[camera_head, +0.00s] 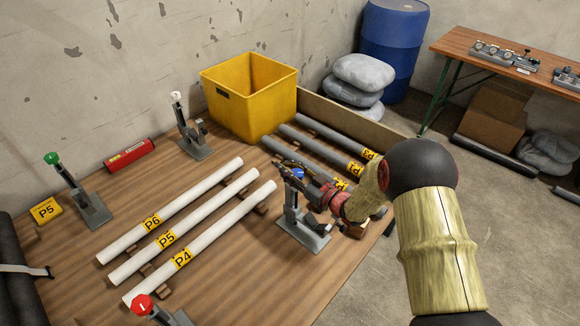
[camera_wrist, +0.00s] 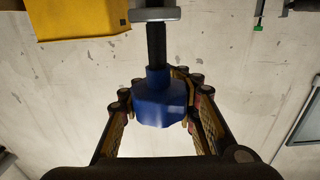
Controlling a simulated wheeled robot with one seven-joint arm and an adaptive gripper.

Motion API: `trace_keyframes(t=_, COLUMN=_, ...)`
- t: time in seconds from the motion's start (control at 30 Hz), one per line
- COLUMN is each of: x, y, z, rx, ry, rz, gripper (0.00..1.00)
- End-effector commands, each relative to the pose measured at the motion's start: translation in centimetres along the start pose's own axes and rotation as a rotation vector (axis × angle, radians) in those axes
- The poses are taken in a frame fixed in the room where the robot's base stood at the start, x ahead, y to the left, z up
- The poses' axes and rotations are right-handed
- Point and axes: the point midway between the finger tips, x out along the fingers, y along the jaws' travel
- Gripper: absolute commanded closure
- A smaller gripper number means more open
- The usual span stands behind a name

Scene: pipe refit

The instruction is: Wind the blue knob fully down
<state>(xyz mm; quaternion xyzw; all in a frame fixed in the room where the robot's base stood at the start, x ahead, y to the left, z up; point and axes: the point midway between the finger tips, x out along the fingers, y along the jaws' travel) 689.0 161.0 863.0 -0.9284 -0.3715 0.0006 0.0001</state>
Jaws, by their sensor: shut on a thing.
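The blue knob (camera_wrist: 160,98) sits on a dark threaded rod (camera_wrist: 155,45) below a grey clamp part (camera_wrist: 154,14) in the wrist view. A length of bare thread shows between knob and clamp part. My gripper (camera_wrist: 160,103) has its fingers on both sides of the knob, shut on it. In the head view the knob (camera_head: 298,173) is a small blue patch at my gripper (camera_head: 290,172), at the top of a grey stand (camera_head: 299,220) on the wooden table. The fingers partly hide it there.
White pipes (camera_head: 170,240) marked P4, P5 and P6 lie left of the stand. Grey pipes (camera_head: 325,140) lie behind it. A yellow bin (camera_head: 250,98) stands at the back. Other stands carry green (camera_head: 52,158), white (camera_head: 176,96) and red (camera_head: 141,304) knobs.

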Motion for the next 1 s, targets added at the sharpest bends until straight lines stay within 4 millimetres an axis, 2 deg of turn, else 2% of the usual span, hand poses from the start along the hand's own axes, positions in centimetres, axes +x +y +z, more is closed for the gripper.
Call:
trace_keyframes(t=0.47, x=-0.3, y=-1.7, z=-0.1, rx=-0.002, ry=0.000, rz=-0.454, gripper=0.98)
trace_keyframes(t=1.0, x=-1.7, y=-3.5, z=0.0, rx=-0.003, ry=0.000, rz=-0.955, gripper=0.98)
